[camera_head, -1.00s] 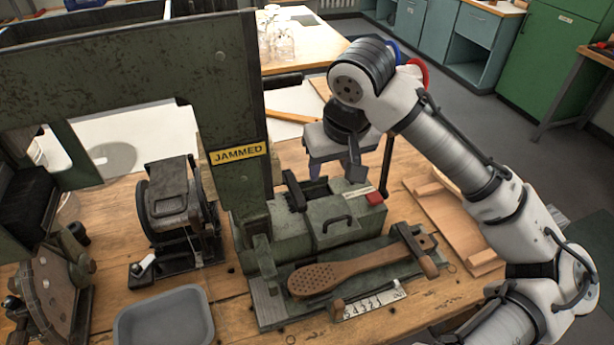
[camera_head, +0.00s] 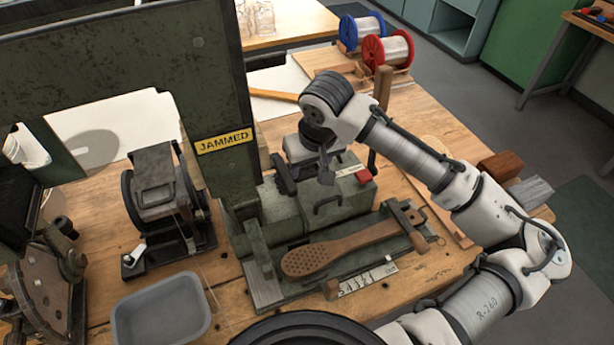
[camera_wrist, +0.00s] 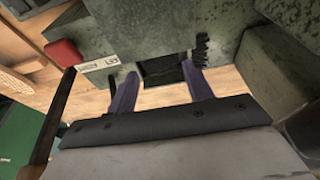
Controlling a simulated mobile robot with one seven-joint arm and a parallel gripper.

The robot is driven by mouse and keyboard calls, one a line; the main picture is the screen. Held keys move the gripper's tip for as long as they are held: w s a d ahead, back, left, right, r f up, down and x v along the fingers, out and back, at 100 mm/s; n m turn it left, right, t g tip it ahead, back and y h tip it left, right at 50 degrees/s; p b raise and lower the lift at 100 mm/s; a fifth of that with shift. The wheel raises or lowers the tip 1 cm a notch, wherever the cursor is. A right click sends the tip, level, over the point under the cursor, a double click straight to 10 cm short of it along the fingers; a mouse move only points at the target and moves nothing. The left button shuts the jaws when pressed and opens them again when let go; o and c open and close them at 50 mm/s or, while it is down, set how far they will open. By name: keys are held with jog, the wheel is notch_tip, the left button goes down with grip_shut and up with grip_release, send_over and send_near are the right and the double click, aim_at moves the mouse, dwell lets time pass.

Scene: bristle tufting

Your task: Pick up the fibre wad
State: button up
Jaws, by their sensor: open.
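I cannot make out the fibre wad in either view. The green machine (camera_head: 304,215) carries a "JAMMED" sign (camera_head: 223,141) on its upright. In the wrist view, a dark rectangular slot (camera_wrist: 164,70) opens in the machine's green top. My gripper (camera_wrist: 161,84) is open, with its two purple fingers apart and pointing toward the slot, one on each side of it. Nothing shows between the fingers. In the head view, my gripper's white body is above the back of the machine and its fingertips are hidden. I cannot tell whether the fingers touch the machine.
A red button (camera_head: 363,177) and a dark lever stand close to my gripper. A perforated wooden brush (camera_head: 335,250) lies in front of the machine. A grey tray (camera_head: 162,312) sits at front left. Red (camera_head: 387,50) and blue wire spools stand at the back.

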aim_at(307, 175)
jog(key=shift+p+x, duration=0.35)
jog(key=shift+x, duration=1.55)
jog(key=shift+a, duration=0.1)
jog(key=c, duration=0.6)
jog(key=shift+r, duration=0.1)
